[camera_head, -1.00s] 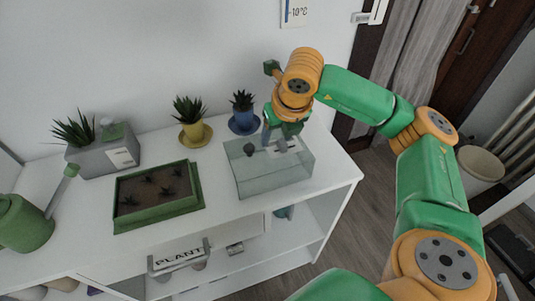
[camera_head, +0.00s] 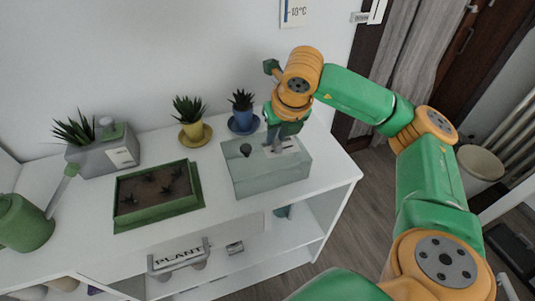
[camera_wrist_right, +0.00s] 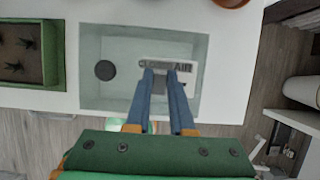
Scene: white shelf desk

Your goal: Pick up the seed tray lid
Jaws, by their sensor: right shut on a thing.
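The seed tray lid (camera_head: 262,181) is a see-through, pale grey-green box on the right part of the white desk top. It has a dark round knob or vent (camera_head: 245,150) and a small white label on top. My right gripper (camera_head: 273,143) points down at the lid's top, beside the label. The green seed tray (camera_head: 158,211) with dark soil and several small plants stands left of the lid. My left gripper is not in view.
A yellow pot (camera_head: 192,126) and a blue pot (camera_head: 242,114) with plants stand behind the lid. A grey planter (camera_head: 102,154) and a green watering can (camera_head: 24,222) are at left. The desk's right edge is close to the lid.

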